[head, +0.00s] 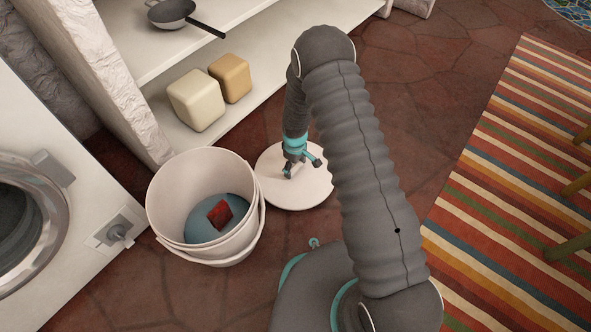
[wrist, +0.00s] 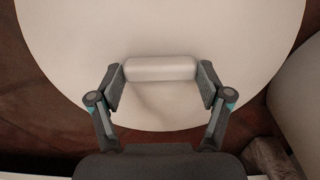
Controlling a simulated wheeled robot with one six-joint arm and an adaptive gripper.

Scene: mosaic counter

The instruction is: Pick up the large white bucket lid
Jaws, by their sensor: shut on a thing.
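The large white bucket lid (head: 300,192) is a round disc just right of the white bucket (head: 160,205) in the head view. In the wrist view the lid (wrist: 75,50) fills most of the frame, with a white bar-shaped handle (wrist: 161,68) on it. My gripper (head: 302,168) is over the lid. In the wrist view my gripper (wrist: 161,83) has a finger at each end of the handle and is shut on it. I cannot tell whether the lid touches the floor. The bucket is open and holds something blue and a red block (head: 220,214).
A white shelf (head: 180,130) with a cream block (head: 196,100), a tan block (head: 231,77) and a pan (head: 172,12) stands behind. A washing machine (head: 60,120) is at left. A striped rug (head: 500,190) lies right on the brown stone floor (head: 420,90).

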